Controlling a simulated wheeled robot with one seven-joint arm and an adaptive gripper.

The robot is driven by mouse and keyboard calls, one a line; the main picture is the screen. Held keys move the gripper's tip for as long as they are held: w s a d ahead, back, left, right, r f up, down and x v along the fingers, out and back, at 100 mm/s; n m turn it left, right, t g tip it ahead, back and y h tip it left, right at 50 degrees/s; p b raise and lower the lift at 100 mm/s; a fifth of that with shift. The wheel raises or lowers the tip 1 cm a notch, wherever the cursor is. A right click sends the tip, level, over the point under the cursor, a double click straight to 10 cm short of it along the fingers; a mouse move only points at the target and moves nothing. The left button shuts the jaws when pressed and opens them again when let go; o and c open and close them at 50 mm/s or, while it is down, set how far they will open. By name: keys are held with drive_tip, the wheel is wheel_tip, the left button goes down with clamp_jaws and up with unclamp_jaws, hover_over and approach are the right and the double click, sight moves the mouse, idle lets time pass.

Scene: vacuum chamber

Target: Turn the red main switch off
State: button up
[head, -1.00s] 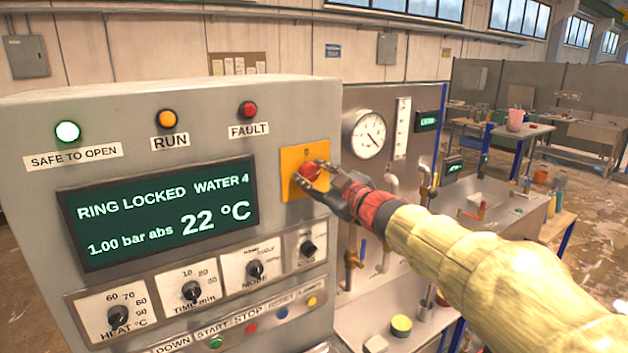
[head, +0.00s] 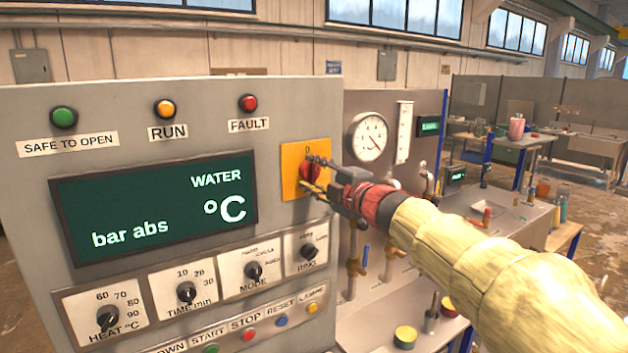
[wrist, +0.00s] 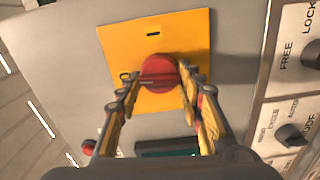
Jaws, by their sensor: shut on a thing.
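The red main switch (head: 309,171) sits on a yellow plate (head: 291,158) at the upper right of the grey control panel. My gripper (head: 315,174) reaches it from the right and is shut on its knob. In the wrist view the red knob (wrist: 158,76) lies between the two fingers (wrist: 158,88), with its raised grip bar running across from finger to finger. A dark mark shows on the plate beyond the knob. The display (head: 155,205) reads only "WATER", "bar abs" and "°C", with no numbers. The SAFE TO OPEN lamp (head: 64,117) looks unlit.
Rotary knobs, including the RING knob (head: 308,251), and a row of push buttons lie below the switch. A pressure gauge (head: 368,137) and pipes stand behind my arm. A workbench (head: 500,215) with small items is at the right.

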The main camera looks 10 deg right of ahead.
drive_tip(key=shift+f+n, duration=0.15)
drive_tip(key=shift+n, duration=0.45)
drive_tip(key=shift+b, duration=0.3)
drive_tip(key=o, duration=1.2)
drive_tip(key=shift+c, duration=0.2)
drive_tip(key=shift+s, duration=0.1)
drive_tip(key=v, duration=1.1)
drive_tip(key=shift+s, duration=0.35)
drive_tip(key=shift+d, duration=0.15)
